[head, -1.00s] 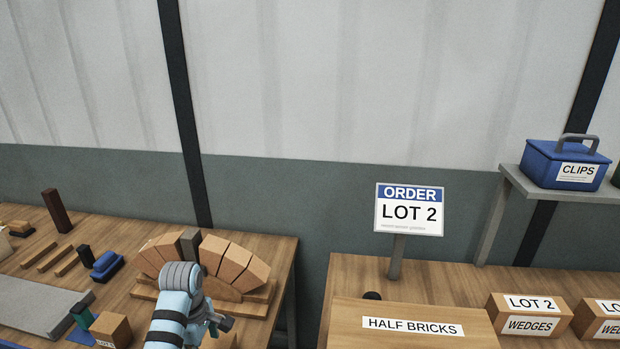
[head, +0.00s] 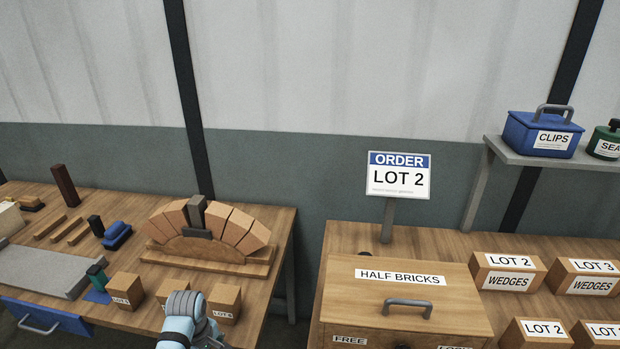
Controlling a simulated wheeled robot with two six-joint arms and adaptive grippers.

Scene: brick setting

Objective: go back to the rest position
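One of my arms, which looks like the left one, shows at the bottom edge left of centre, with a grey joint and light blue links. Only a small dark part of my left gripper (head: 213,342) seems to show at the bottom edge, and its fingers cannot be made out. My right gripper is not in view. The arm is in front of the small labelled blocks on the left bench (head: 75,316), and I cannot tell how far above the bench it is.
A brick arch (head: 212,232) stands on the left bench. Labelled blocks (head: 225,303) sit near its front. A HALF BRICKS box (head: 400,305) and WEDGES boxes (head: 508,273) stand on the right bench. An ORDER LOT 2 sign (head: 398,176) stands behind. A gap separates the benches.

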